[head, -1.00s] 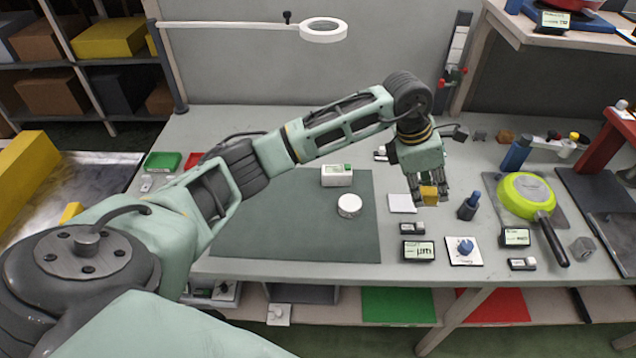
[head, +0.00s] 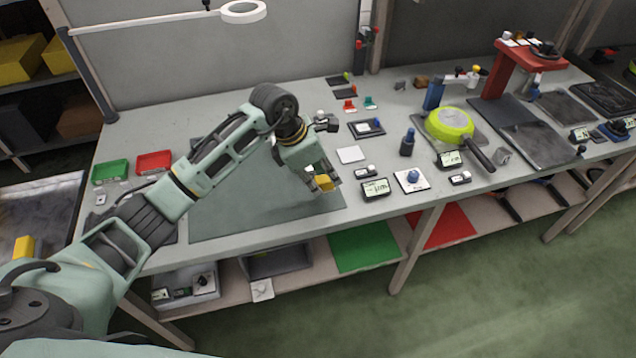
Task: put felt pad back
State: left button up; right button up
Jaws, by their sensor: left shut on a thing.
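My left gripper (head: 322,183) is shut on a small yellow block-like piece (head: 325,183). It holds the piece over the right part of the dark green mat (head: 225,222) on the bench. I cannot tell whether this yellow piece is the felt pad or how far above the mat it is. A thin white square (head: 350,154) lies flat on the bench, right of the gripper and apart from it. My left arm hides part of the mat. My right gripper is not in view.
Right of the gripper are a display box (head: 375,189), a white plate with a blue knob (head: 412,180), a dark blue bottle-like piece (head: 407,143) and a lime-green pan (head: 450,125). Green (head: 110,170) and red (head: 154,162) trays stand at the left. The mat's front right is clear.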

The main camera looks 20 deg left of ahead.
pick_arm(q)
jog(key=shift+a+f, duration=0.35)
jog(key=shift+f, duration=0.05)
notch_tip(320, 180, down, 3)
jog(key=shift+s+f+p, duration=0.1)
jog(key=shift+p, duration=0.65)
jog(key=shift+f, duration=0.4)
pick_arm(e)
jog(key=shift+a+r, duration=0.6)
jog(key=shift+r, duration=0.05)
pick_arm(q)
jog(key=o, duration=0.6)
jog(key=shift+f+b, duration=0.1)
jog(key=shift+b, duration=0.2)
jog(key=shift+c, duration=0.2)
jog(key=o, duration=0.5)
jog(key=shift+c, duration=0.2)
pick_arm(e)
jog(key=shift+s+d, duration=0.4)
